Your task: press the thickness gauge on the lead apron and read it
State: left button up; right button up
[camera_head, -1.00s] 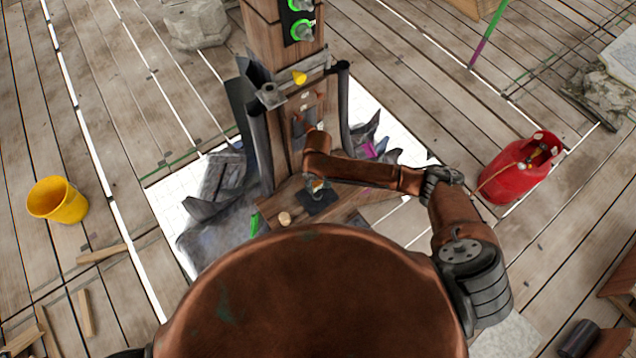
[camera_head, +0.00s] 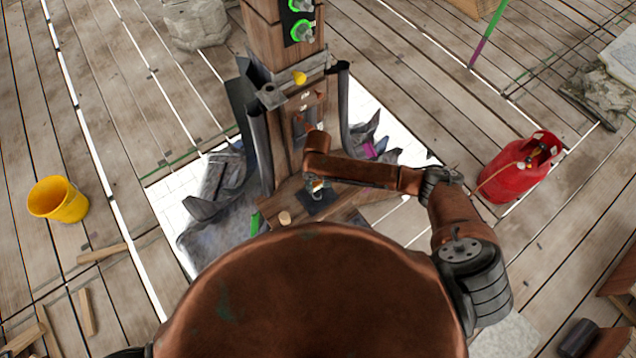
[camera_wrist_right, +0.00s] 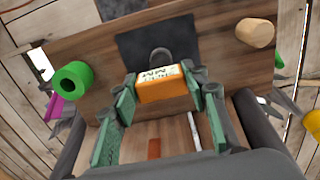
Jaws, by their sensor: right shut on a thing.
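The orange thickness gauge (camera_wrist_right: 162,84), with dark lettering on its face, sits between the green fingers of my right gripper (camera_wrist_right: 158,98) in the right wrist view. The gripper is shut on it. In the head view my right gripper (camera_head: 317,188) is small and partly hidden by its own arm, low in front of the post. The gauge is over or close to a dark square patch (camera_wrist_right: 140,42) on a wooden board; I cannot tell if they touch. Grey crumpled sheeting, perhaps the lead apron (camera_head: 215,215), lies around the post's foot. No reading is legible. My left gripper is out of view.
The wooden post (camera_head: 270,35) carries green-ringed fittings. A wooden peg (camera_head: 285,217) and a green ring (camera_wrist_right: 73,79) are on the board. A yellow bucket (camera_head: 58,200) stands left, a red gas cylinder (camera_head: 520,168) right.

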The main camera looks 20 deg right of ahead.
jog(key=shift+s+f+p, duration=0.1)
jog(key=shift+p, duration=0.2)
dwell(1.6)
notch_tip(320, 180, up, 5)
jog(key=p, duration=0.6)
jog(key=shift+f, duration=0.1)
dwell(1.0)
jog(key=shift+f+b, duration=0.95)
jog(key=shift+f, duration=1.2)
jog(key=o, duration=1.4)
